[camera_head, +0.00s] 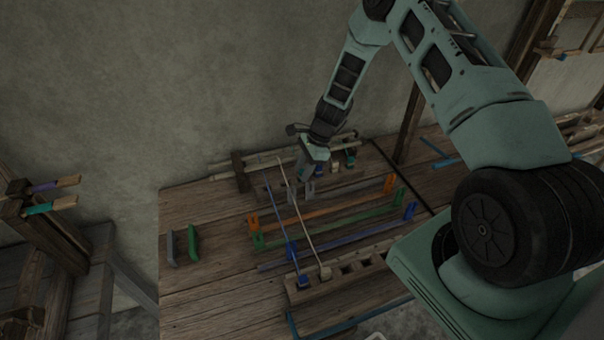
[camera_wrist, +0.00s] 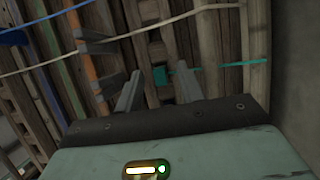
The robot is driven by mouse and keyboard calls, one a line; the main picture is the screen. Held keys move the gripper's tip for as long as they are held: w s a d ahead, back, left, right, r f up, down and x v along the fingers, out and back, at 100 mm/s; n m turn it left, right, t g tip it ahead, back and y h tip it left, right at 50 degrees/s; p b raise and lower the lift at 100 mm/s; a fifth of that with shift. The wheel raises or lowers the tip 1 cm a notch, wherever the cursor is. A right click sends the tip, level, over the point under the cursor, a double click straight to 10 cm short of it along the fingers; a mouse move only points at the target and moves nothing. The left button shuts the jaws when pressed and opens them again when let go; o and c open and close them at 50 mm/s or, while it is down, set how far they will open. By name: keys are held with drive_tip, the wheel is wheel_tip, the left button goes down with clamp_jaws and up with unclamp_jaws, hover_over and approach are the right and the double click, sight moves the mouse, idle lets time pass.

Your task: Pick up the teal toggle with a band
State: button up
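A small teal block (camera_wrist: 160,75), which looks like the toggle, shows in the wrist view between and beyond my fingertips. A thin teal strip (camera_wrist: 220,65) runs to the right of it, partly behind the right finger. I cannot tell whether the strip is joined to the block. My gripper (camera_wrist: 159,69) is open, its two grey fingers apart with nothing visibly held. In the head view my gripper (camera_head: 304,183) points down over the back of the wooden table.
Orange (camera_head: 320,214), green (camera_head: 330,229) and blue bars lie on the table (camera_head: 205,290). A slotted wooden block (camera_head: 345,285) is at the front. The wall is close behind; the left tabletop is mostly free.

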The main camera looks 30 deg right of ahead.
sight(302, 170)
drive_tip(key=shift+a+f, duration=0.3)
drive_tip(key=shift+f, duration=0.3)
clamp_jaws()
drive_tip(key=shift+r, duration=0.1)
wheel_tip(302, 170, up, 10)
drive_tip(key=shift+f+b, duration=0.1)
drive_tip(key=shift+b, duration=1.15)
